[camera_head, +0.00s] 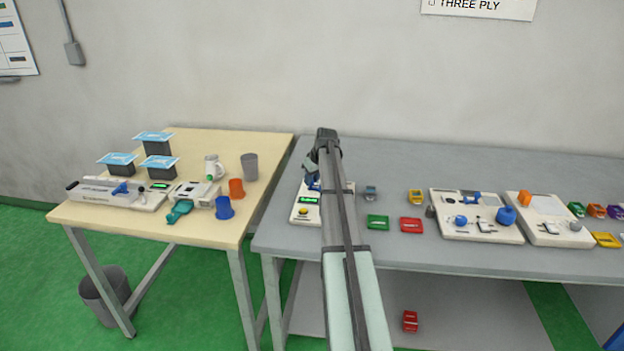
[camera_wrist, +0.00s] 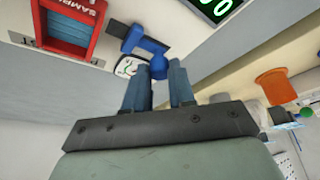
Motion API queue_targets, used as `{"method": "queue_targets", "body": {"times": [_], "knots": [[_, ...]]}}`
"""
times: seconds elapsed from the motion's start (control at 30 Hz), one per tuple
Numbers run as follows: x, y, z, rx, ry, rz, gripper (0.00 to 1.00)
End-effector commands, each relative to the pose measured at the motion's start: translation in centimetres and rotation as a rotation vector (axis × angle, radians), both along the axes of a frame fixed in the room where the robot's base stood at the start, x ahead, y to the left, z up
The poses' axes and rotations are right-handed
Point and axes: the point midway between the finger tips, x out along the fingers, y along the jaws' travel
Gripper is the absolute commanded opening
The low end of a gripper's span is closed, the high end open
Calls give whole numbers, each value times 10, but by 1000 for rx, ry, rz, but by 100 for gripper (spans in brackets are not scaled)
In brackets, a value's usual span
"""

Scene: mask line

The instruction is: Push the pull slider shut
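A white device (camera_head: 298,216) with a green display (camera_head: 307,200) stands at the left end of the grey table, partly hidden by my arm. In the wrist view its panel shows a red-framed slot (camera_wrist: 78,28) marked "SAMP…", a blue handle-like part (camera_wrist: 143,42) and a small round dial (camera_wrist: 127,67). Which part is the pull slider I cannot tell for sure. In the head view the fingertips are largely hidden.
Right of my arm lie a green block (camera_head: 377,222), a red block (camera_head: 411,225) and two white panels (camera_head: 476,229) with knobs. The wooden table (camera_head: 200,228) at left holds cups, a white device and dark boxes.

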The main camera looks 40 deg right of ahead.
Motion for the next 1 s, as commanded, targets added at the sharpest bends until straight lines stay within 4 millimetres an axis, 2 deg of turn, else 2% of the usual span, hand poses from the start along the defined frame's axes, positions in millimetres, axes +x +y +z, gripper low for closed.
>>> {"method": "queue_targets", "body": {"times": [0.03, 0.2, 0.6, 0.9, 1.0], "knots": [[0, 0, 0, 0, 0, 0, 17], [0, 0, 0, 0, 0, 0, 0], [-1, -1, 0, 0, 0, 0, 0], [-23, -22, 0, 0, -1, -1, 0], [-24, -24, 0, -1, 0, 0, 0]]}}
